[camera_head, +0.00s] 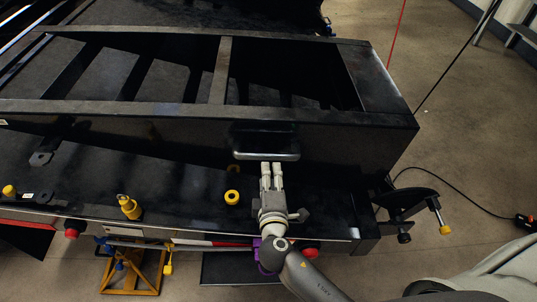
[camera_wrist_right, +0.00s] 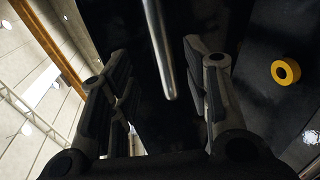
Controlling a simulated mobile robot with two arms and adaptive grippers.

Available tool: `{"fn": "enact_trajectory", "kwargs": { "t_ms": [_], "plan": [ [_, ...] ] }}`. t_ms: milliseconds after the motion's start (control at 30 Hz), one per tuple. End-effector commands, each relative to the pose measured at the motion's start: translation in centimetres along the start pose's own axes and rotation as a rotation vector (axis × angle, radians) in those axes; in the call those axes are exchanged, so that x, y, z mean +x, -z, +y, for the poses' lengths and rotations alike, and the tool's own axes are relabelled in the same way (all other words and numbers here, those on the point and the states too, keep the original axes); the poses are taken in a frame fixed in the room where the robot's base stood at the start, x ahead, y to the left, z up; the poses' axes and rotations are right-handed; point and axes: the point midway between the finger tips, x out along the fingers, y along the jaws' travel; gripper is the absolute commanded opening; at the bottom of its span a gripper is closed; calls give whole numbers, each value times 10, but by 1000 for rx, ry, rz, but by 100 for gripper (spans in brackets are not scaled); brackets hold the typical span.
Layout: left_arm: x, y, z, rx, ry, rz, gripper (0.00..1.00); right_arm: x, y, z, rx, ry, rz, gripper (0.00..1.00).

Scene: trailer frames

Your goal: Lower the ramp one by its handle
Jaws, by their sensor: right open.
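The ramp (camera_head: 340,130) is a large black frame with open bays, spanning the upper part of the head view. Its handle (camera_head: 266,155) is a grey metal bar on the near face of the frame. My right gripper (camera_head: 272,166) comes from below with its fingertips at the handle's near edge. In the right wrist view, the handle (camera_wrist_right: 158,50) runs between the two spread fingers of the open gripper (camera_wrist_right: 157,55), with gaps visible on both sides. My left gripper is not in view.
A yellow ring (camera_head: 232,196) lies left of my right gripper; it also shows in the wrist view (camera_wrist_right: 286,71). A yellow fitting (camera_head: 130,207) and a red knob (camera_head: 71,233) are further left. A crank (camera_head: 437,215) sticks out at right. Bare floor (camera_head: 470,130) lies beyond.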

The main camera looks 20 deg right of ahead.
Motion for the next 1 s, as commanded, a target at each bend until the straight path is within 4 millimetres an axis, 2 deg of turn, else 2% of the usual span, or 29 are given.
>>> {"fn": "enact_trajectory", "kwargs": {
  "t_ms": [300,500,700,967,1000],
  "plan": [
    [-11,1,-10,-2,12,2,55,59,0,1,-1,0,0,44],
    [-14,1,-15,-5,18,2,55,84,0,0,-1,2,1,44],
    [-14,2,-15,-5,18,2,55,94,0,-1,2,3,0,44],
    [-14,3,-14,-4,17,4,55,94,0,-1,2,3,1,44],
    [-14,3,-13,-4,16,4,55,94,0,-1,2,3,1,39]
  ]
}}
